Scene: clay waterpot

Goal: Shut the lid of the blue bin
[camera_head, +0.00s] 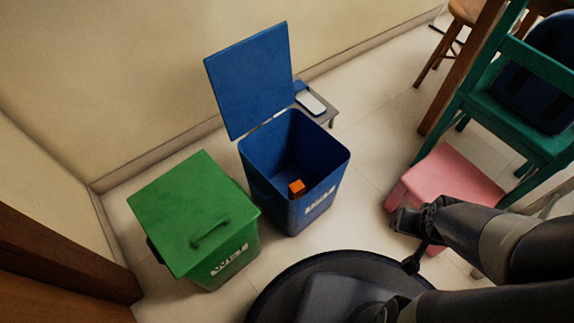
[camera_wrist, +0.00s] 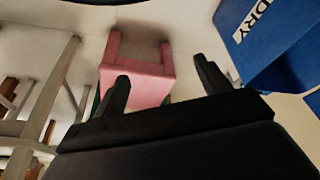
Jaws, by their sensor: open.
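The blue bin (camera_head: 318,190) stands on the floor near the wall, with white lettering on its front. Its lid (camera_head: 250,80) is open, standing up at the bin's back edge. An orange block (camera_head: 296,187) lies inside the bin. In the wrist view the bin (camera_wrist: 262,60) shows at the upper right, cut off by the frame. My gripper (camera_head: 405,242) is to the right of the bin, apart from it, and below the lid in the picture. In the wrist view my gripper (camera_wrist: 163,82) has its two fingers spread with nothing between them.
A green bin (camera_head: 190,205) with its lid closed stands left of the blue bin. A pink stool (camera_head: 452,178) is beside my gripper, with a green chair (camera_head: 525,65) behind it.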

